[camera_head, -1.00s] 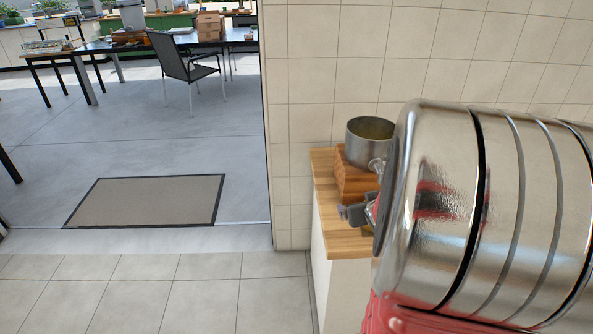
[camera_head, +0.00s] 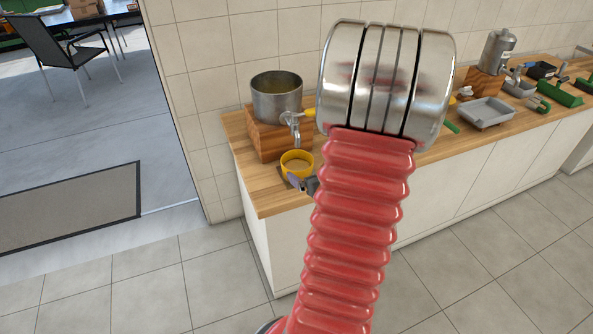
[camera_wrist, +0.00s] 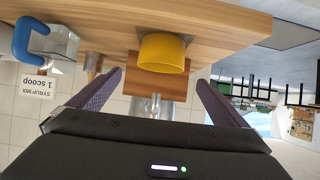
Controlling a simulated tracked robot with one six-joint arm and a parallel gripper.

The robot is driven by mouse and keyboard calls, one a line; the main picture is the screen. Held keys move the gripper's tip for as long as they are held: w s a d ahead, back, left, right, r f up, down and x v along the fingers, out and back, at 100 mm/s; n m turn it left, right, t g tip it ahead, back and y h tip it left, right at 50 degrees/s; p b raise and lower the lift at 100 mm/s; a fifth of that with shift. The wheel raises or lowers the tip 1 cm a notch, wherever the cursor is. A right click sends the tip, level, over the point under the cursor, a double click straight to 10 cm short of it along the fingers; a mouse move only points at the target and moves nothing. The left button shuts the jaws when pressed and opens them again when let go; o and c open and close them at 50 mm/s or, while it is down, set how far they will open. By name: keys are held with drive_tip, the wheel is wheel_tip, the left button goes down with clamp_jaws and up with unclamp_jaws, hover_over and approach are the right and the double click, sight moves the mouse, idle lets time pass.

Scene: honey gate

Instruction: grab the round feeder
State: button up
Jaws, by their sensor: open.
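The round feeder, a yellow round dish (camera_head: 297,164), sits on the wooden counter below the tap of a metal pot (camera_head: 276,98) in the head view. It also shows in the wrist view (camera_wrist: 163,54), which looks upside down. My gripper (camera_wrist: 157,80) is open there, its two purple-grey fingers on either side of the line to the yellow dish and apart from it. In the head view a fingertip of my gripper (camera_head: 302,184) shows at the dish's near side. My arm hides the rest of the gripper.
The pot stands on a wooden block (camera_head: 262,138) close behind the dish. A grey tray (camera_head: 486,113), a metal canister (camera_head: 497,50) and green tools lie further right on the counter (camera_head: 262,202). A blue handle (camera_wrist: 30,38) and a syrup label (camera_wrist: 37,88) show in the wrist view.

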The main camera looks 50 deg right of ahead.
approach(291, 160)
drive_tip(key=shift+s+d, duration=0.2)
drive_tip(key=shift+s, duration=0.15)
idle(0.4)
drive_tip(key=shift+x, duration=2.6)
drive_tip(key=shift+a+f, duration=0.1)
drive_tip(key=shift+a, duration=0.1)
drive_tip(key=c, duration=1.4)
drive_tip(key=shift+w+r, duration=0.1)
drive_tip(key=shift+r, duration=0.1)
drive_tip(key=shift+c, duration=0.2)
